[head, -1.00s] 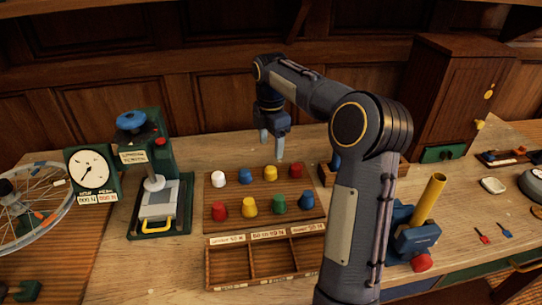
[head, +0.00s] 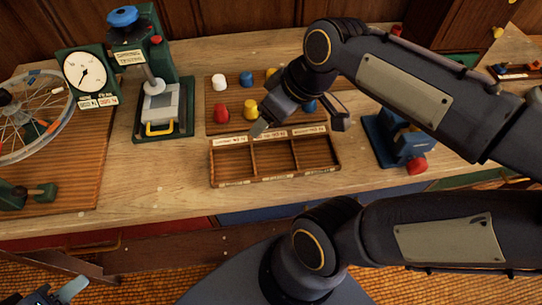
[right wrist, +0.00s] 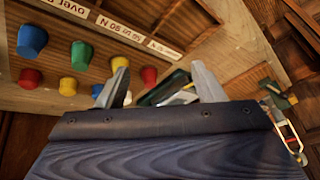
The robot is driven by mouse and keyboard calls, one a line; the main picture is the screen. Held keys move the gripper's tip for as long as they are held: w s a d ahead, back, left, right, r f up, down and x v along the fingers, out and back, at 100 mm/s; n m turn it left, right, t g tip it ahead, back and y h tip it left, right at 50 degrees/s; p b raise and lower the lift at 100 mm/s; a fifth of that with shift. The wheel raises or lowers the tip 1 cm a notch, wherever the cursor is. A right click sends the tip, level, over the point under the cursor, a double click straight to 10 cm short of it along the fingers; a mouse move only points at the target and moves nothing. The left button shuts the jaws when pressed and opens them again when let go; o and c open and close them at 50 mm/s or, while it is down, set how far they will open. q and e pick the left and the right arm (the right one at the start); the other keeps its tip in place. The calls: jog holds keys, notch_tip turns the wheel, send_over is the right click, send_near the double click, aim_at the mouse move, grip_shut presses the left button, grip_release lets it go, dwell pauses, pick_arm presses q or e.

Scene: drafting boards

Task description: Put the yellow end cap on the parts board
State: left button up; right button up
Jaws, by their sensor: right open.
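The parts board (head: 207,100) is a wooden board with rows of coloured caps. One yellow end cap (head: 251,109) stands in its front row and another yellow end cap (head: 271,75) in its back row. Both also show in the right wrist view, the front one (right wrist: 118,64) and the back one (right wrist: 68,86). My right gripper (head: 300,125) is over the board's front edge, open, its fingers wide apart with no cap between them; its open fingers also show in the right wrist view (right wrist: 163,86). My left gripper (head: 60,291) is at the bottom left corner, partly cut off, far from the board.
A sorting tray (head: 212,165) with three labelled compartments, empty as far as I see, lies in front of the board. A green tester (head: 175,85) stands left, with a dial (head: 84,73) and spoked wheel beyond. A blue vise (head: 405,135) is right.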

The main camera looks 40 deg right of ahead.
jog(key=s+a+f+m+t+y, duration=0.1)
jog(key=s+a+f+m, duration=0.3)
jog(key=s, duration=0.1)
jog(key=shift+s+a+f+m, duration=0.2)
jog(key=shift+s+f+m, duration=0.05)
jog(key=shift+f+m, duration=0.1)
